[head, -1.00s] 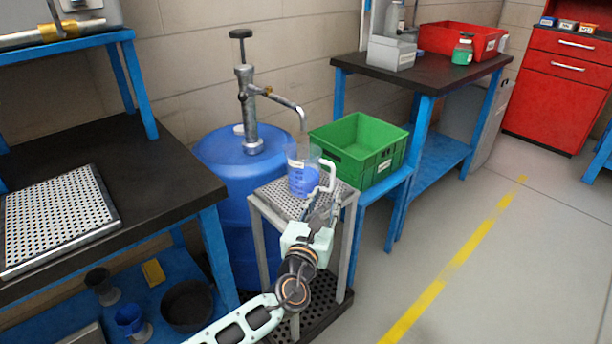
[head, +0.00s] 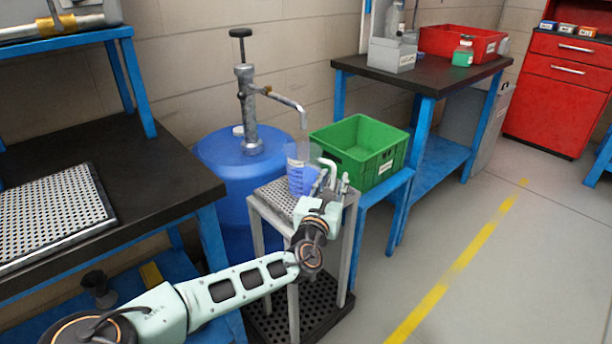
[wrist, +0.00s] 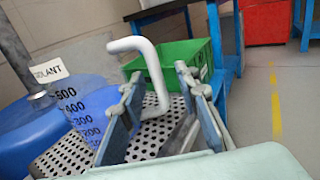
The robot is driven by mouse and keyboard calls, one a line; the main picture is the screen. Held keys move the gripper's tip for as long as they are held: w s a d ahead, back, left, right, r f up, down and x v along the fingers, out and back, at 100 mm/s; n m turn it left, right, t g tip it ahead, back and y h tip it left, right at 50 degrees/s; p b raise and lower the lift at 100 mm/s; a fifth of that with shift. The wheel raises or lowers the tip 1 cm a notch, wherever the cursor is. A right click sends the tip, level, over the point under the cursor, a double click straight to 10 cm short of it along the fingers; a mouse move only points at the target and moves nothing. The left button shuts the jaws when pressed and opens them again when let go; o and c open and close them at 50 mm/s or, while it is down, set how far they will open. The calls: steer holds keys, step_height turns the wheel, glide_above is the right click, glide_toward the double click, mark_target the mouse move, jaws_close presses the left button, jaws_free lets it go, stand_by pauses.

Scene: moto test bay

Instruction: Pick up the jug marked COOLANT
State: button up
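The jug (head: 297,170) is clear, holds blue liquid and stands upright on a perforated stand (head: 272,196). In the wrist view the jug (wrist: 82,112) is at the left, with volume marks and a label reading COOLANT. Its white bent handle (wrist: 148,58) sticks out toward the middle. My gripper (head: 334,180) is at the handle side of the jug. In the wrist view my gripper (wrist: 160,80) has its fingers apart, and the handle's lower end shows between them. I cannot tell how deep the handle sits between the fingers; neither finger clearly touches it.
A blue drum (head: 217,160) with a hand pump (head: 248,110) stands behind the jug; the pump's spout reaches over near it. A green crate (head: 385,158) sits close at the right. A black-topped bench (head: 150,185) is at the left. Open floor (head: 500,270) lies at the right.

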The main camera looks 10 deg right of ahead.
steer(key=shift+c, duration=0.4)
jaws_close()
steer(key=shift+r, duration=0.2)
